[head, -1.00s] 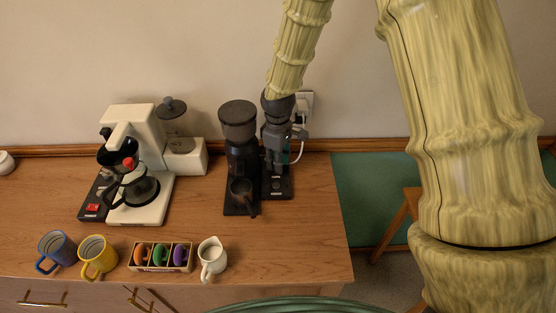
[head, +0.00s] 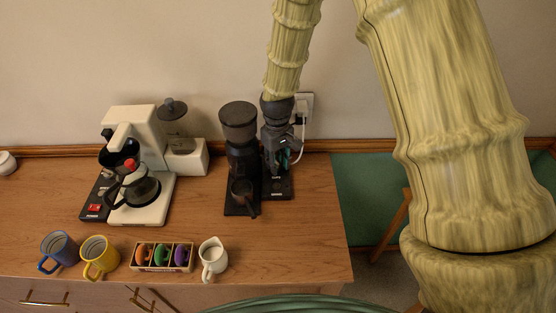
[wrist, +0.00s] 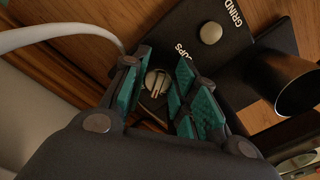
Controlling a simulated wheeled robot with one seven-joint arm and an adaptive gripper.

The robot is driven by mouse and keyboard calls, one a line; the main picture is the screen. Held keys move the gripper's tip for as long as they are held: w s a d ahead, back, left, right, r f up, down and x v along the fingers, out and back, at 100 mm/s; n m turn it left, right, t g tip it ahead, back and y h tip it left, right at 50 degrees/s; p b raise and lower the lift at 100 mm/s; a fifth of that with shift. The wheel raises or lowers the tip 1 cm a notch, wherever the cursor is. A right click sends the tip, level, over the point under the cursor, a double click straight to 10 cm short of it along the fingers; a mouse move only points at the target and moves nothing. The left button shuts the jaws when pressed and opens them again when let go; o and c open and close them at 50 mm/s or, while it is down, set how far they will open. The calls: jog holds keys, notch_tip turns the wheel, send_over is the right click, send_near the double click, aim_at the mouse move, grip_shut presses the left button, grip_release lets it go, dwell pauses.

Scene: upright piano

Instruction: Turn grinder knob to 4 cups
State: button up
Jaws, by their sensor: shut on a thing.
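The dark coffee grinder (head: 240,160) stands upright on the counter, with a round hopper on top and a cup on its base. Its control plate (head: 281,191) lies to the right of the body. In the wrist view, the small silver knob (wrist: 157,83) sits beside the lettering "CUPS", and its slot shows. I cannot read any cup numbers. My gripper (head: 281,158) points down over the control plate. In the wrist view, the teal pads of my gripper (wrist: 164,78) are on both sides of the knob, shut on it. The pads hide part of the plate.
A round button (wrist: 211,32) by the word "GRIND" is near the fingers. A white cord (head: 301,146) runs to the wall outlet behind. A coffee maker (head: 150,200), mugs, a box of pods and a white jug (head: 212,258) stand left and in front.

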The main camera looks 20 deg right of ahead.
aim_at(277, 163)
jog(key=m, duration=0.3)
jog(key=m+p, duration=0.1)
jog(key=m, duration=0.1)
jog(key=shift+a+m, duration=0.2)
jog(key=shift+m, duration=0.2)
dwell(0.4)
jog(key=o, duration=1)
jog(key=shift+c, duration=0.2)
jog(key=shift+r, duration=0.15)
notch_tip(277, 163, up, 12)
jog(key=shift+d, duration=0.15)
